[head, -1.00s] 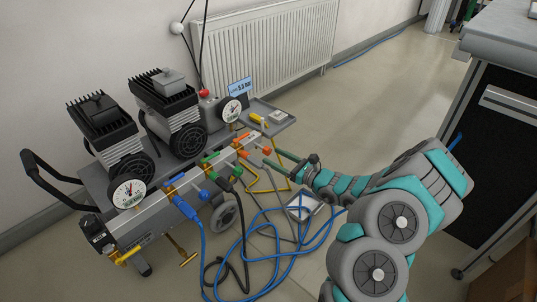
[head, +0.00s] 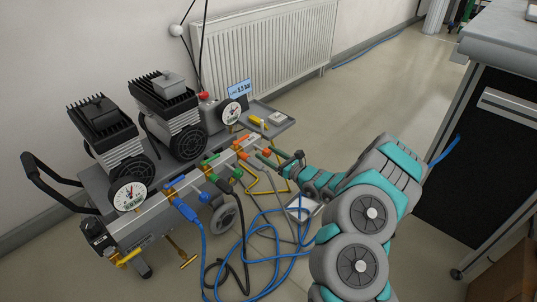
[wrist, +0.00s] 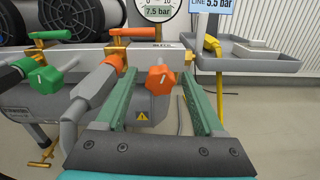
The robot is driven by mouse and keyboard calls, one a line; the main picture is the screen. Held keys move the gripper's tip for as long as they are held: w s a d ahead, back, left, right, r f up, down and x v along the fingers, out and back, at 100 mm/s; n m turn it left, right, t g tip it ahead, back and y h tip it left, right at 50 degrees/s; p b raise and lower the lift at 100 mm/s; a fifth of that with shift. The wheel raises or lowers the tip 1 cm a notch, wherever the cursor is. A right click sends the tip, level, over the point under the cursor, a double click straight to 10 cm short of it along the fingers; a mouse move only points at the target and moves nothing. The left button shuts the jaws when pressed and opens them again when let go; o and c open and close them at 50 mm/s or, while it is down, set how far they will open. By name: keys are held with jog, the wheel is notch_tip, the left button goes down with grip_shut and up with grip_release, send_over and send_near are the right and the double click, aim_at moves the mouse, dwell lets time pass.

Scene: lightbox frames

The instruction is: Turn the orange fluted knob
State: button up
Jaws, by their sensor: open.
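The orange fluted knob (wrist: 160,78) shows in the wrist view at the right end of the grey manifold bar, on a brass fitting. In the head view the knob (head: 267,152) is small, just off the tip of my gripper. My gripper (wrist: 157,82) is open, with one green finger on each side of the knob in the picture. I cannot tell how deep the knob sits between the fingers; no contact shows. A green fluted knob (wrist: 46,79) is further left.
A grey side tray (wrist: 245,60) with a yellow tool stands right of the knob. A pressure gauge (wrist: 157,8) sits above it. Blue hoses (head: 265,245) lie on the floor in front of the compressor cart. A workbench (head: 500,40) stands at the right.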

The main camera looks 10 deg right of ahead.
jog(key=shift+c, duration=0.2)
grip_shut()
dwell(0.4)
